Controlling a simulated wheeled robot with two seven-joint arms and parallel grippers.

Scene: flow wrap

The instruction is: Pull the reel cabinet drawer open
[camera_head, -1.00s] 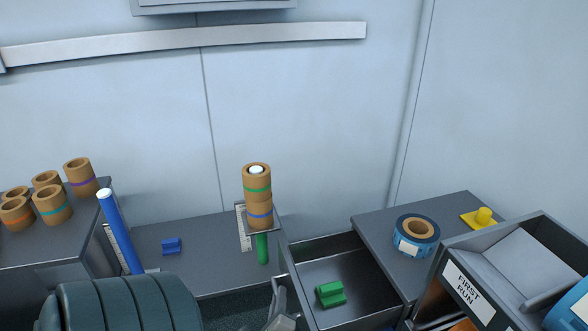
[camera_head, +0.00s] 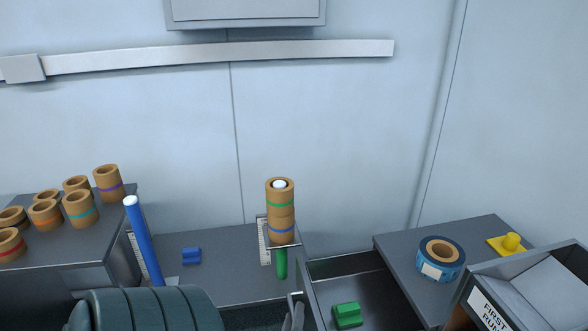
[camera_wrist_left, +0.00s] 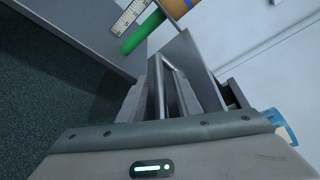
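The drawer (camera_head: 345,268) is a dark grey open box that stands out to the left of the reel cabinet (camera_head: 403,262). A green block (camera_head: 347,315) lies in it. A pale handle (camera_head: 293,297) is on the drawer's left face. My left gripper (camera_head: 294,318) is at this handle, mostly cut off by the bottom edge. In the left wrist view, metal bars of the handle (camera_wrist_left: 158,88) stand between or close against my fingers; whether they are clamped is not clear. My right gripper is not in view.
A blue post (camera_head: 143,242) and several reels (camera_head: 80,207) are at left. A blue roll (camera_head: 440,258) and yellow piece (camera_head: 510,243) are on the cabinet; a bin (camera_head: 500,295) is at right.

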